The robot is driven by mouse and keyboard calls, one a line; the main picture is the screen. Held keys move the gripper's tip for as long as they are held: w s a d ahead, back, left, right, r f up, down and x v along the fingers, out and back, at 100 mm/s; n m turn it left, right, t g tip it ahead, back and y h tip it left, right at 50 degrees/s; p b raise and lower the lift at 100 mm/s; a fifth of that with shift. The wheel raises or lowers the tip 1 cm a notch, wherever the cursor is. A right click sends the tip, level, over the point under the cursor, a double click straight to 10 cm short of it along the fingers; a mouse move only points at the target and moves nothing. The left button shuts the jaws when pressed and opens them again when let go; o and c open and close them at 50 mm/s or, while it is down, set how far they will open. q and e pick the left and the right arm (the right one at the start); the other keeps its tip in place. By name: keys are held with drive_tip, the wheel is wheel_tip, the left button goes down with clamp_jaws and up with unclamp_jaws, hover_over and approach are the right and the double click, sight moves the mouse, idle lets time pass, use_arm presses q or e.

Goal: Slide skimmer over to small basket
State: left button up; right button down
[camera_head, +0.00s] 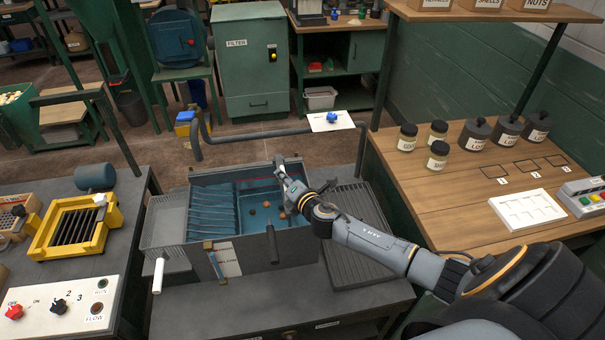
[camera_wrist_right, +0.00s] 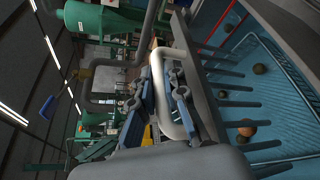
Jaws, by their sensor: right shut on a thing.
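The skimmer is a dark bar with several tines (camera_wrist_right: 238,104) over the blue water in the right wrist view, with a pale looped handle (camera_wrist_right: 184,66). My right gripper (camera_wrist_right: 165,108) is shut on this handle. In the head view my right gripper (camera_head: 284,178) is at the back right part of the grey tank (camera_head: 205,178), and it and the arm hide much of the skimmer. The small basket (camera_head: 163,226) is a grey mesh basket at the tank's left end, apart from the gripper. My left gripper is not in view.
Several brown round nuts (camera_head: 266,204) are in the tank's blue water, left of my right gripper. Slanted ribs (camera_head: 209,213) lie between the water and the small basket. A ribbed tray (camera_head: 352,232) is right of the tank. A pipe (camera_head: 270,132) runs behind it.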

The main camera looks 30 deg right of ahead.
drive_tip(key=w+a+b, duration=0.2)
drive_tip(key=w+a, duration=0.1)
drive_tip(key=a, duration=0.5)
drive_tip(key=w+a+b, duration=0.2)
drive_tip(key=w+a, duration=0.2)
drive_tip(key=a, duration=0.5)
drive_tip(key=w+a+b, duration=0.3)
drive_tip(key=w+a, duration=0.1)
drive_tip(key=a, duration=0.5)
drive_tip(key=shift+a+f, duration=0.1)
drive_tip(key=shift+a, duration=0.05)
drive_tip(key=shift+w+a, duration=0.1)
drive_tip(key=shift+a, duration=0.1)
drive_tip(key=shift+r, duration=0.2)
drive_tip(key=shift+a, duration=0.1)
drive_tip(key=c, duration=1.5)
unclamp_jaws()
drive_tip(key=shift+c, duration=0.2)
drive_tip(key=shift+o, duration=0.9)
drive_tip(key=shift+a+f, duration=0.1)
drive_tip(key=v, duration=1.2)
